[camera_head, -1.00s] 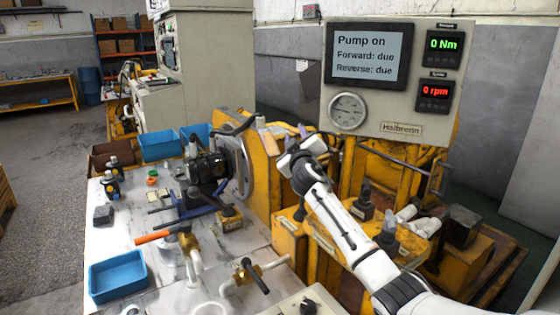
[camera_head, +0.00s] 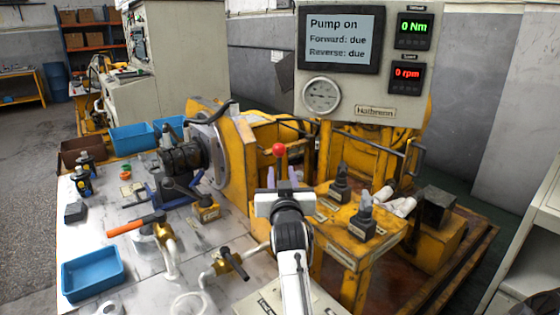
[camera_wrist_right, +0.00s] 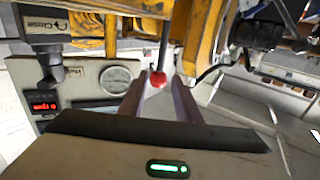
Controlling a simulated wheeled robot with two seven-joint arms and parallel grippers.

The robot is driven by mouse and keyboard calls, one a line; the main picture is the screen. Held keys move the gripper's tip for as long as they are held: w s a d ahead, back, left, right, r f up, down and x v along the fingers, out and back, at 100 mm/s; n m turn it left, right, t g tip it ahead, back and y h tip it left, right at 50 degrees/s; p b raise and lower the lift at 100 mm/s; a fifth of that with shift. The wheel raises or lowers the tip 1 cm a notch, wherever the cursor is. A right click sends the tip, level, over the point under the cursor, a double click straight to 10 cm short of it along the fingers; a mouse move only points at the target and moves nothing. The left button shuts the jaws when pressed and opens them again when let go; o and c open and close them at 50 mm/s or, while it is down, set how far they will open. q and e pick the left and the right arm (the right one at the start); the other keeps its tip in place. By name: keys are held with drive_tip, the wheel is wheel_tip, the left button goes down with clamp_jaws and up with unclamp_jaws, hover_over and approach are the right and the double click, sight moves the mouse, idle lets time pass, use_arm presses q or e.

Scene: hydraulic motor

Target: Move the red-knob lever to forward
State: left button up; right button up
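The red knob (camera_head: 279,149) stands on its lever by the yellow bench, below the display panel. It also shows in the right wrist view (camera_wrist_right: 157,78), with its grey rod (camera_wrist_right: 164,45) running up the picture. My right gripper (camera_head: 281,173) is open, its two pale purple fingers pointing toward the knob. In the wrist view the knob appears between the fingertips, with the fingers apart; I cannot tell whether either touches it. The panel screen (camera_head: 340,38) reads "Pump on", "Forward: due", "Reverse: due". My left gripper is out of view.
Two black-handled levers (camera_head: 340,182) (camera_head: 364,214) stand on the yellow bench, right of my right gripper. A torque readout (camera_head: 413,31) shows 0 Nm and a speed readout (camera_head: 405,75) 0 rpm. The white table (camera_head: 130,205) at left holds a black motor (camera_head: 182,157), valves and a blue bin (camera_head: 92,272).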

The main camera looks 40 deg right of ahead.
sight(279, 159)
drive_tip(key=x, duration=0.9)
drive_tip(key=shift+w+d, duration=0.25)
clamp_jaws()
drive_tip(key=shift+r, duration=0.1)
